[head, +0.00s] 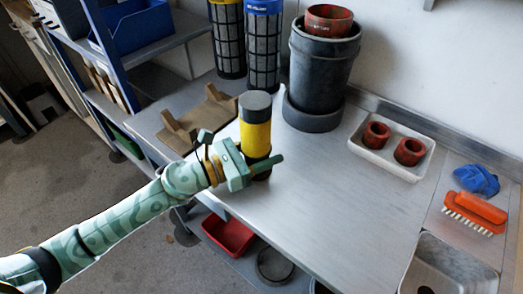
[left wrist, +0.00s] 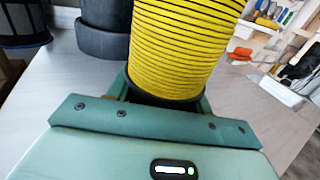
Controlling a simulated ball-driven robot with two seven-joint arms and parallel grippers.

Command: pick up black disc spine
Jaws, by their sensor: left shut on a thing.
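A yellow ribbed disc stack with a dark grey cap and a black lower end, which looks like the black disc spine (head: 255,132), stands upright near the table's front left edge. My left gripper (head: 247,163) is shut on its lower part. In the left wrist view the ribbed yellow body of the disc spine (left wrist: 180,45) rises between the green jaws (left wrist: 160,100), with a black rim at its bottom. I cannot tell whether its base touches the table. My right gripper is not in view.
A wooden cradle (head: 199,118) lies just behind left. A black canister (head: 322,70) and mesh cartridges (head: 263,50) stand at the back. A white tray (head: 383,165) holds two red rings. An orange brush (head: 476,212) lies near the sink (head: 450,270). The table's middle is clear.

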